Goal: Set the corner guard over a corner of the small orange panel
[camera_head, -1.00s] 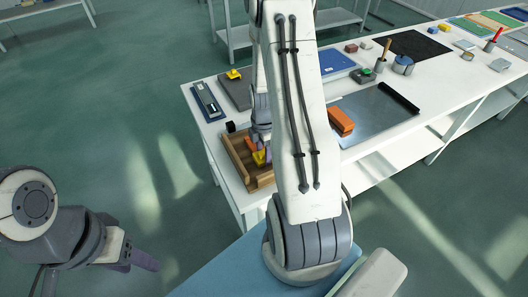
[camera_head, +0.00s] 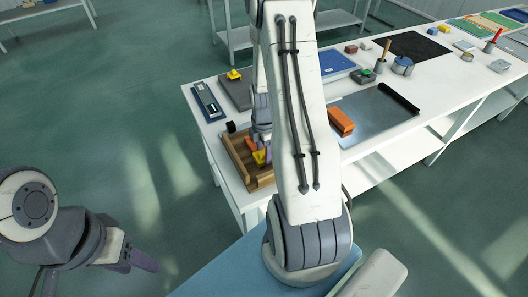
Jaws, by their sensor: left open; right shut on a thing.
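A small orange panel (camera_head: 250,144) shows in the wooden fixture (camera_head: 237,157) near the table's front left corner, partly hidden. A small yellow piece (camera_head: 259,157), which looks like the corner guard, is at the fingertips of my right gripper (camera_head: 266,152). The gripper is shut on it, low over the fixture and close beside the panel. I cannot tell whether the guard touches the panel. My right arm hides part of this area. My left gripper (camera_head: 145,262) is open and empty, over the floor at lower left, away from the table.
An orange block (camera_head: 341,121) lies on a metal sheet (camera_head: 372,112) right of my arm. A black cube (camera_head: 230,127) is by the fixture. A blue-grey case (camera_head: 208,102) and a grey plate with a yellow piece (camera_head: 235,75) lie behind. Floor at left is clear.

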